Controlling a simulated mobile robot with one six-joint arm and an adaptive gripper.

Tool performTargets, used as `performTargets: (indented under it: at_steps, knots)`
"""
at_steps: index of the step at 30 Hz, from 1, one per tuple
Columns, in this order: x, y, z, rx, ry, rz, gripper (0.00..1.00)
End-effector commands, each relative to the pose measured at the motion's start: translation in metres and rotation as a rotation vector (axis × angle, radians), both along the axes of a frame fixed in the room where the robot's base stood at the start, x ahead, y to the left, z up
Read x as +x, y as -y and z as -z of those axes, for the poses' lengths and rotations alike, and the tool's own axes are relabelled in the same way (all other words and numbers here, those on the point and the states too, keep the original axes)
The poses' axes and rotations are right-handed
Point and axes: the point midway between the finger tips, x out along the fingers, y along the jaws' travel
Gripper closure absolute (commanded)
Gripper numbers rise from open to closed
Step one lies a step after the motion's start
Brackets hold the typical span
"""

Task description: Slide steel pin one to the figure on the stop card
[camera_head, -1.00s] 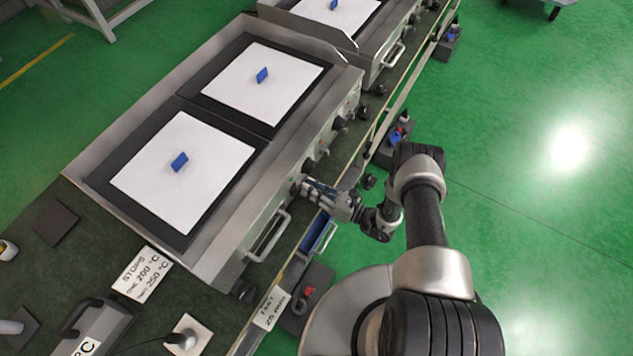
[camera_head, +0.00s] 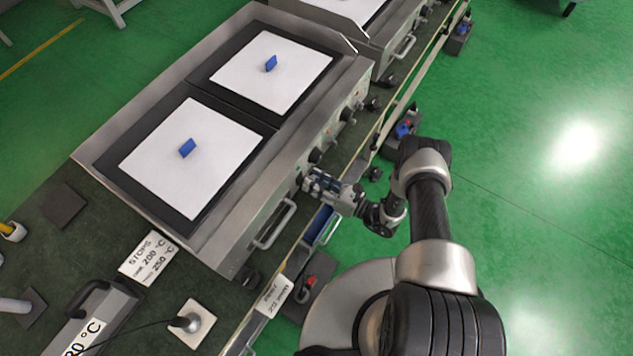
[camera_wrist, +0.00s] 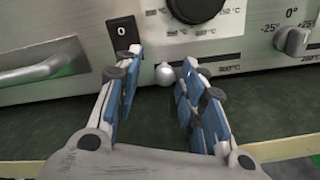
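The stop card (camera_head: 149,258) lies on the dark bench left of the griddle and reads STOPS, ONE 200 °C, TWO 250 °C. In the wrist view, a round silvery pin head (camera_wrist: 165,74) sticks out of the griddle's front panel below a black dial (camera_wrist: 195,8). It sits at the dark scale slot (camera_wrist: 215,61), whose small figures are mostly too blurred to read. My gripper (camera_wrist: 163,62) is open, with one blue-padded finger on each side of the pin and gaps between. My gripper also shows at the griddle front in the head view (camera_head: 305,184).
A bar handle (camera_wrist: 45,68) and a black switch marked 0 (camera_wrist: 124,34) are left of the pin. A small grey knob (camera_wrist: 292,40) is at the right. The griddle (camera_head: 225,222) carries white plates with blue blocks. A feet card (camera_head: 272,297) lies at the bench edge.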

Motion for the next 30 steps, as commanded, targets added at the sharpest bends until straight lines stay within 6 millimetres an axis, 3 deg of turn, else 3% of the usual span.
performTargets:
  at_steps: [5,21,30]
  knots:
    - [-0.004,0.009,0.0,0.0,0.0,0.003,0.63]
    - [-0.059,0.09,0.0,0.0,-0.001,0.003,0.63]
    - [-0.067,0.1,0.0,0.0,0.0,-0.001,0.63]
